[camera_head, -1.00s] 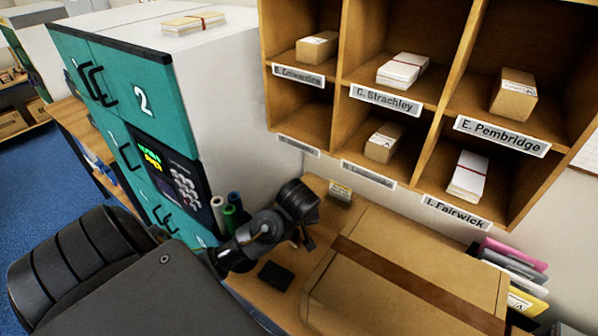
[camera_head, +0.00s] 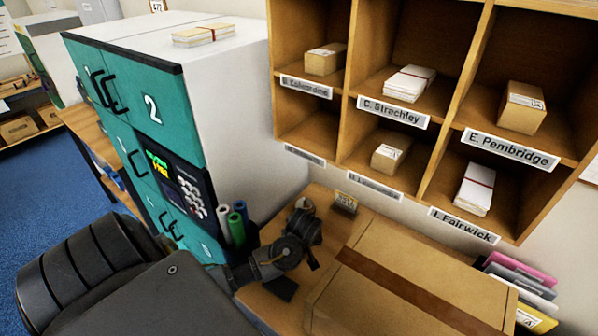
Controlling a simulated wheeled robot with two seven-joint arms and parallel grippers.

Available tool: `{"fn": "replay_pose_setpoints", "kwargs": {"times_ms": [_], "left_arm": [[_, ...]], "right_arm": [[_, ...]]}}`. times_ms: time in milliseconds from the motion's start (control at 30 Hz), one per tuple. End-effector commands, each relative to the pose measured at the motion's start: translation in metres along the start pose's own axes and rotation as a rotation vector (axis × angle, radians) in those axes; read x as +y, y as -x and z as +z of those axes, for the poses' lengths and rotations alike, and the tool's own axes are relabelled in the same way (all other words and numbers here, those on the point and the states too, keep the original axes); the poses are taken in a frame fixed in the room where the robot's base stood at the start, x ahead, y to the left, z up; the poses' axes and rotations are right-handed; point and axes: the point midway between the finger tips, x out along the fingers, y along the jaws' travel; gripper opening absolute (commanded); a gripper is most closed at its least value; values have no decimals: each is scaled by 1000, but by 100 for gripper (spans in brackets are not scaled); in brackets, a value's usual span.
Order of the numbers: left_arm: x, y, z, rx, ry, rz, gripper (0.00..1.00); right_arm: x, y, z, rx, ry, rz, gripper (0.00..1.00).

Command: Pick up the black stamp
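A small flat black object (camera_head: 283,289) lies on the wooden counter, left of the cardboard carton. It is partly covered by my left arm's end, and I cannot tell whether it is the black stamp or a pad. A small dark block with a pale label (camera_head: 345,203) stands at the back of the counter, behind the carton. My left gripper (camera_head: 312,262) is low over the counter, close to the flat black object and left of the carton. Its fingers are too dark and small to tell their opening. My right gripper is out of view.
The taped carton (camera_head: 400,290) fills the counter's right part. Rolled tubes (camera_head: 236,222) stand beside the teal locker (camera_head: 150,110). Wooden pigeonholes (camera_head: 345,95) with parcels hang above the counter. Coloured folders (camera_head: 520,275) stand at the right.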

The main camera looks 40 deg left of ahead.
Motion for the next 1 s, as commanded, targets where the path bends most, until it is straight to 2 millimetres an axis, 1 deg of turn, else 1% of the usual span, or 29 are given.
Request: {"fn": "replay_pose_setpoints", "kwargs": {"times_ms": [233,267,600,633,867,1000], "left_arm": [[0,-3,0,0,-2,-1,49],[0,-3,0,0,-2,-1,46],[0,-3,0,-1,-2,0,2],[0,-3,0,-1,-2,0,0],[0,-2,0,-1,-2,0,0],[2,3,-2,1,-3,3,0]], "right_arm": [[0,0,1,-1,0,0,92],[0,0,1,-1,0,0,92],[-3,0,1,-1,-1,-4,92],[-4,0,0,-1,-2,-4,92],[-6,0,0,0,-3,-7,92],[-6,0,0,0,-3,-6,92]]}}
